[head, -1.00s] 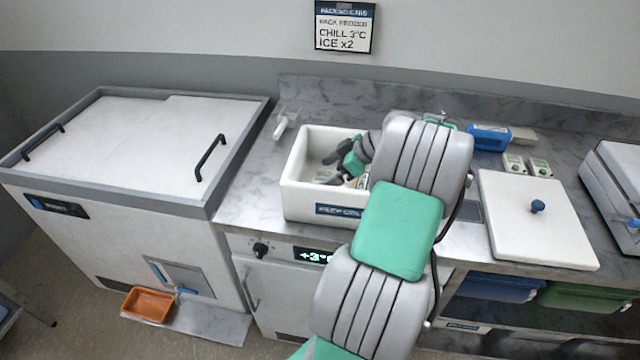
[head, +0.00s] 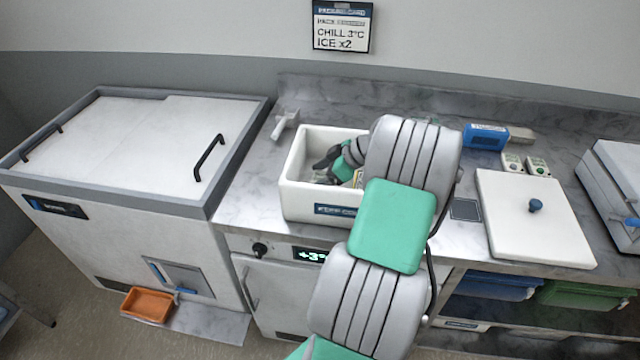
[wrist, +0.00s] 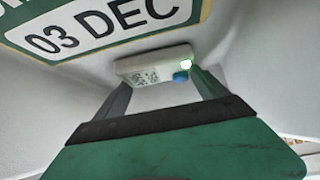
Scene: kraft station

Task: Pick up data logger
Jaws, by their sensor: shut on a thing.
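The data logger (wrist: 150,66) is a small white box with a grey display, a blue button and a lit green lamp. It shows in the wrist view between the two fingers of my gripper (wrist: 160,78), which is shut on it. In the head view my gripper (head: 328,166) is inside the white open box (head: 318,200) on the counter. The data logger cannot be made out there. A green-bordered label reading 03 DEC (wrist: 100,25) lies just beyond the data logger in the wrist view.
A white lid with a blue knob (head: 510,235) lies to the right on the counter. Two small white devices (head: 513,162) and a blue item (head: 486,136) stand behind it. A white-topped chest (head: 140,140) is at left. The box walls surround my gripper.

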